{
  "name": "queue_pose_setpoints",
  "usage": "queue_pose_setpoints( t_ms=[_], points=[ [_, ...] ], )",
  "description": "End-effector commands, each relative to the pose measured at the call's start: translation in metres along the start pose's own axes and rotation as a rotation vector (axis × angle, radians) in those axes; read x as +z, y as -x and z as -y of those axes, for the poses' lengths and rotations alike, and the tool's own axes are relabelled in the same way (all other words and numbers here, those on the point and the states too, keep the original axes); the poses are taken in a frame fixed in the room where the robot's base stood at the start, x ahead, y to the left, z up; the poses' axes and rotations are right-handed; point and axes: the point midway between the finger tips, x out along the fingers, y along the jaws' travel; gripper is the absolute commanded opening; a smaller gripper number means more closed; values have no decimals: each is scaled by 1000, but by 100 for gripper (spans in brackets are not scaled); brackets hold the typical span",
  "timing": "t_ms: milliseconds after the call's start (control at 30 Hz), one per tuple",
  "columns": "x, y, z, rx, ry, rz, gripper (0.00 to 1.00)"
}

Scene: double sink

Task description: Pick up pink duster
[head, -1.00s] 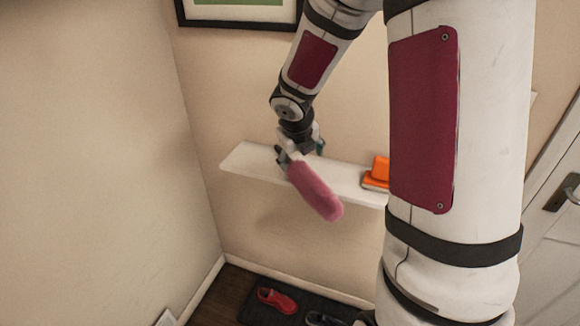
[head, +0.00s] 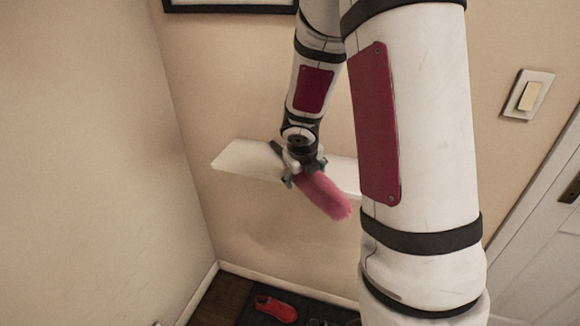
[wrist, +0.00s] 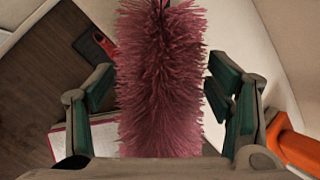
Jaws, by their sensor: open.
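The pink duster (head: 328,196) is a long fluffy piece that sticks out past the front of the white shelf (head: 240,158) and slants down to the right in the head view. My gripper (head: 303,180) is over its upper end. In the wrist view the duster (wrist: 160,95) fills the middle, between the two green-padded fingers of my gripper (wrist: 163,72). The fingers are open, one on each side of it, close to the fluff. The duster's handle is hidden.
An orange object (wrist: 292,150) lies right of the fingers in the wrist view. A red shoe (head: 275,307) is on the dark floor mat below. A wall with a light switch (head: 529,95) and a door (head: 550,220) are at the right.

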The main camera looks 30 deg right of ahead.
Motion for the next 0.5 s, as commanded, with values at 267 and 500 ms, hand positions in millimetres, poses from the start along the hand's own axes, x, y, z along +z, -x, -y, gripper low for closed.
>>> queue_pose_setpoints(
  t_ms=[267,500],
  points=[
    [0,-3,0,0,1,1,73],
    [0,-3,0,0,1,1,26]
  ],
)
